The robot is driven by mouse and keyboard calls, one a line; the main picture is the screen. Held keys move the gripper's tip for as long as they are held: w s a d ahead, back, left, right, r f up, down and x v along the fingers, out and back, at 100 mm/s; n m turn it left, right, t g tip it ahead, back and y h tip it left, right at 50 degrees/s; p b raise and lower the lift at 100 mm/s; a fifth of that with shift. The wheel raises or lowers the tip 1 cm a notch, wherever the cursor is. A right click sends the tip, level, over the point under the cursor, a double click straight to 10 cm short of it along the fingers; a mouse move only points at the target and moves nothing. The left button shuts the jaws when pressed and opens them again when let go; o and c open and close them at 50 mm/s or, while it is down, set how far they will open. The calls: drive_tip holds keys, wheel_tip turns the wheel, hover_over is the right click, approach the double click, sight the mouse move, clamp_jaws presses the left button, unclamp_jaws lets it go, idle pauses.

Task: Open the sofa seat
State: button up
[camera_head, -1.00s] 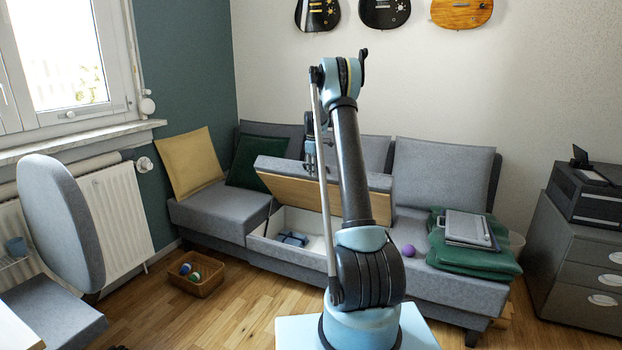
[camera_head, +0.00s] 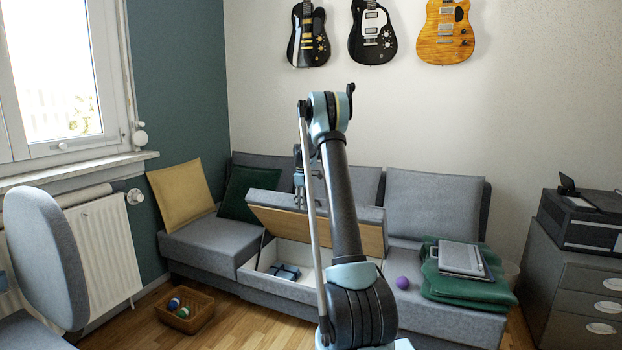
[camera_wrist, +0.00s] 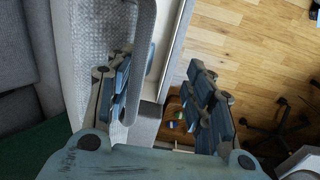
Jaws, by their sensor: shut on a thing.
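The grey sofa seat (camera_head: 330,211) is a hinged lid with a wooden underside (camera_head: 305,228). It is raised and tilted, and the white storage box (camera_head: 307,272) beneath it is exposed. My gripper (camera_head: 299,190) is at the lid's upper edge, partly hidden behind my arm in the head view. In the wrist view my gripper (camera_wrist: 165,92) has one finger close against the grey lid (camera_wrist: 143,55). The other finger stands to the right over the box and floor. It is shut on the seat lid, though the contact is only partly visible.
A blue item (camera_head: 286,271) lies in the box. A basket with balls (camera_head: 184,310) stands on the floor at the left. A purple ball (camera_head: 402,283) and a green blanket (camera_head: 462,285) lie on the right seat. A grey chair (camera_head: 48,255) stands at the left.

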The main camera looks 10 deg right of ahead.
drive_tip(key=shift+o, duration=1.2)
drive_tip(key=shift+w+d+r, duration=0.45)
drive_tip(key=shift+w+r, duration=0.25)
drive_tip(key=shift+r, duration=0.35)
drive_tip(key=shift+w+d+r, duration=0.45)
drive_tip(key=shift+w+r, duration=0.2)
drive_tip(key=shift+r, duration=0.35)
drive_tip(key=shift+w+d+r, duration=0.45)
drive_tip(key=shift+w+r, duration=0.25)
drive_tip(key=shift+r, duration=0.35)
drive_tip(key=shift+s+d+r, duration=0.1)
drive_tip(key=shift+s+r, duration=0.05)
drive_tip(key=shift+r, duration=0.8)
drive_tip(key=shift+c, duration=1.2)
drive_tip(key=w+d+r, duration=0.3)
drive_tip(key=w+r, duration=0.2)
drive_tip(key=r, duration=0.2)
drive_tip(key=shift+w+d, duration=0.2)
